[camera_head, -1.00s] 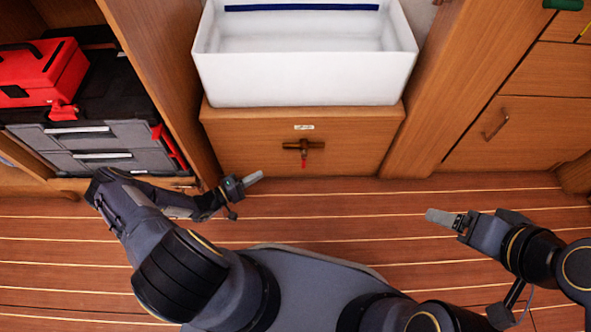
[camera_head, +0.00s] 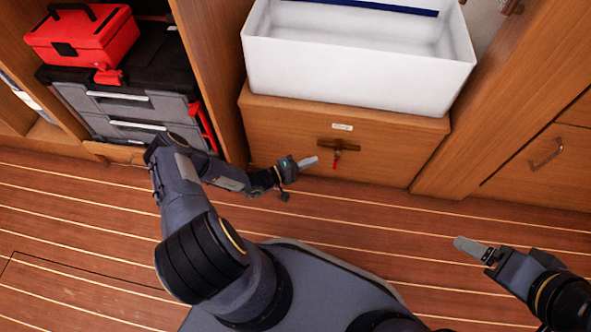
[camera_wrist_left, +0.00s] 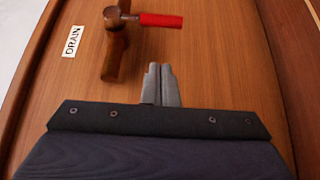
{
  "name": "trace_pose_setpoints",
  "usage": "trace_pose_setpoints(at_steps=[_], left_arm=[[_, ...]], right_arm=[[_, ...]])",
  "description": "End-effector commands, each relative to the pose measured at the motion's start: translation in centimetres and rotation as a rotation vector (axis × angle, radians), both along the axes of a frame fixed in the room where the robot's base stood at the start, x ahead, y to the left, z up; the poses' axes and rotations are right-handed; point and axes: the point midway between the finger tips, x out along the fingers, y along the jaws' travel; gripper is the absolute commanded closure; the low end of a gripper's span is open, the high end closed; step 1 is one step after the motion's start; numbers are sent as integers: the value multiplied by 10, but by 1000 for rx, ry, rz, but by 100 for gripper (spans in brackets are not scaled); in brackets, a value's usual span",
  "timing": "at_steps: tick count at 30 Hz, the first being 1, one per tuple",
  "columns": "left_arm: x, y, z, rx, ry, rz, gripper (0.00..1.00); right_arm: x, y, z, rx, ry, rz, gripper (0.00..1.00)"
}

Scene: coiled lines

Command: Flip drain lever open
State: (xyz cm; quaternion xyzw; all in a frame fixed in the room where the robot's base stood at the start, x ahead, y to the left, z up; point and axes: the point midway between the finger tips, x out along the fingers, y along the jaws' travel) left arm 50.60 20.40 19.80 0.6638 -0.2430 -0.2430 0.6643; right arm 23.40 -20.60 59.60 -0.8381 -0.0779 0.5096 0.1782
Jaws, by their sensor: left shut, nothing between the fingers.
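The drain valve (camera_head: 325,144) is a brown fitting on the front of the wooden cabinet below the white basin. Its red lever (camera_head: 337,160) points down, across the valve's pipe. In the left wrist view, the red lever (camera_wrist_left: 160,20) points right from the valve body (camera_wrist_left: 114,45), beside a "DRAIN" label (camera_wrist_left: 72,41). My left gripper (camera_head: 312,161) is shut and empty, just left of the lever in the head view and apart from it. Its fingertips (camera_wrist_left: 160,72) show below the lever in the wrist view. My right gripper (camera_head: 460,243) is off to the lower right, away from the valve; its finger gap is hidden.
The white basin (camera_head: 355,70) sits on the cabinet (camera_head: 270,125). A red toolbox (camera_head: 82,38) rests on grey drawer cases (camera_head: 135,108) at the left. A wooden partition (camera_head: 212,70) stands between them and the cabinet. The striped floor (camera_head: 90,220) in front is clear.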

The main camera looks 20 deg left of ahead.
Motion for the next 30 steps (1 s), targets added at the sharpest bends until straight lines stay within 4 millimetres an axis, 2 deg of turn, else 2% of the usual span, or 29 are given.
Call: trace_pose_setpoints(at_steps=[1,4,10,24,30], left_arm=[[7,-8,-3,-1,-2,-4,100],[8,-25,-2,-4,0,-3,100],[10,-42,-1,-1,-1,0,100],[9,-45,0,0,0,0,100],[-4,-46,0,0,1,1,100]], right_arm=[[0,0,-7,0,0,0,20],[0,0,-12,0,0,0,20],[0,0,-17,0,0,0,20],[0,0,-16,0,0,0,20],[0,0,-8,0,0,0,20]])
